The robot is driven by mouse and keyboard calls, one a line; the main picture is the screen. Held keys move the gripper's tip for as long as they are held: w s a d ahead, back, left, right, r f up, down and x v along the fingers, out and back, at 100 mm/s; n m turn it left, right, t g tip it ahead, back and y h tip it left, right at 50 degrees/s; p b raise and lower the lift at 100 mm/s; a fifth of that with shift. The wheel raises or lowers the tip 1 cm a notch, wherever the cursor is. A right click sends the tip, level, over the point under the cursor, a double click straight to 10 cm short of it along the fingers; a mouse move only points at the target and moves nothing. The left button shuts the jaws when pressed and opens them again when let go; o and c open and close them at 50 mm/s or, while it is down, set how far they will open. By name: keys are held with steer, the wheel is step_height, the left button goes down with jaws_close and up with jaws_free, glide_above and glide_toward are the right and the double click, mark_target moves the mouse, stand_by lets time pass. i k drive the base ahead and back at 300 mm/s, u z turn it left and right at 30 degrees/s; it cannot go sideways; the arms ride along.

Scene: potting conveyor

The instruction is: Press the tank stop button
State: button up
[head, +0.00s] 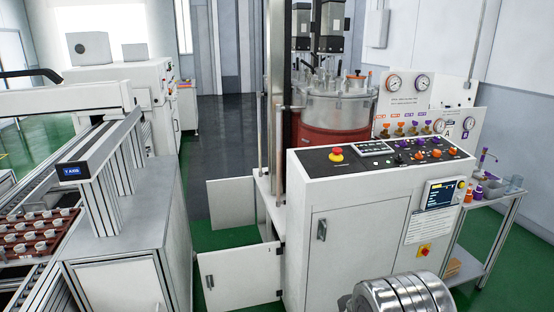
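A white control cabinet (305,225) stands right of centre with a sloped black panel (315,160) on top. A red mushroom button on a yellow base (337,154) sits at the panel's left end. Several orange, purple and black knobs (420,154) sit on its right half. A red-and-yellow switch (424,251) is on the cabinet's front, low right. The labels are too small to read, so I cannot tell which control is the tank stop button. My gripper is not in view.
Ribbed metal cylinders, perhaps part of my arm, show at the bottom in front of the cabinet. An open cabinet door (240,275) juts out left of it. A conveyor machine with a brown tray (30,238) fills the left. A side table (505,195) stands right.

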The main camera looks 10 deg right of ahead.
mark_target(337, 151)
steer(key=z, duration=0.05)
steer(key=i, duration=0.95)
steer(key=z, duration=1.25)
